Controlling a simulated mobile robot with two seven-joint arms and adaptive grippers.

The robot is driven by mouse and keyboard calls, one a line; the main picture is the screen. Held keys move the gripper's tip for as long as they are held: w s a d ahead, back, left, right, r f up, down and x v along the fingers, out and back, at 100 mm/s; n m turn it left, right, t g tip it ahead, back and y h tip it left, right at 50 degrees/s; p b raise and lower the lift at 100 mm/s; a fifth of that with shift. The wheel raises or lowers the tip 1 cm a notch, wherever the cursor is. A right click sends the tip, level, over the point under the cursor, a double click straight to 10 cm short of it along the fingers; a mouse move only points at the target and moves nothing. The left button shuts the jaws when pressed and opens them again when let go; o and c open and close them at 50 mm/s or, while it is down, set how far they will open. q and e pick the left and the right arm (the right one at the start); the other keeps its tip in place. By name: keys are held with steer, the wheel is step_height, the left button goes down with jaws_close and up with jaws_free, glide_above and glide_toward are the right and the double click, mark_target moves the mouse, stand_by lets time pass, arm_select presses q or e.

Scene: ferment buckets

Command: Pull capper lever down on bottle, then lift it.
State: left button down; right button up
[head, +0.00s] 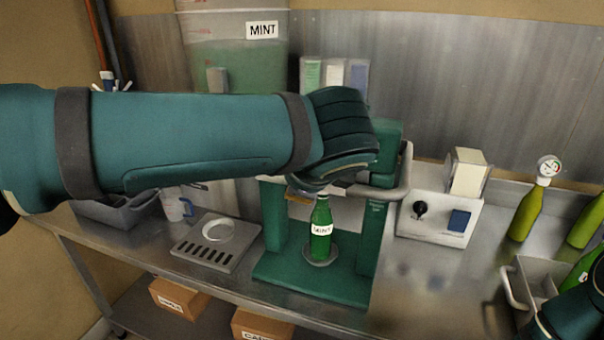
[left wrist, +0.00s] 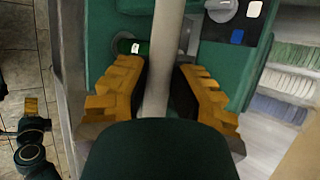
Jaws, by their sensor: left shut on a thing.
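The green capper (head: 373,225) stands on the steel counter, with a grey bar lever (head: 392,192) running across its front at about the height of the bottle's top. A green bottle labelled MINT (head: 320,245) stands upright on the round pad of the capper base; its top is close under my left gripper (head: 318,186). In the left wrist view my left gripper (left wrist: 158,85) has its ochre fingers on both sides of the lever (left wrist: 164,50), shut on it. Part of the bottle (left wrist: 128,46) shows beside it. My right gripper (left wrist: 30,118) is small at the left edge there; its jaw state is unclear.
A drip tray (head: 213,240) with a white disc lies left of the capper. A control box (head: 440,215) stands to its right. Green bottles, one with a gauge (head: 526,212), and a grey bin (head: 530,280) are farther right. A MINT bucket (head: 235,55) is behind.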

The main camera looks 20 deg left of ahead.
arm_select(q)
steer(key=shift+s+f, duration=0.1)
steer(key=shift+f, duration=0.8)
steer(key=shift+a, duration=0.1)
steer(key=c, duration=0.8)
jaws_free()
steer(key=shift+o, duration=0.2)
steer(key=shift+r, duration=0.1)
steer(key=shift+r, duration=0.1)
steer(key=shift+r, duration=0.2)
steer(key=v, duration=1.1)
steer(key=shift+d, duration=0.25)
steer(key=shift+s+r, duration=0.1)
steer(key=shift+s, duration=0.05)
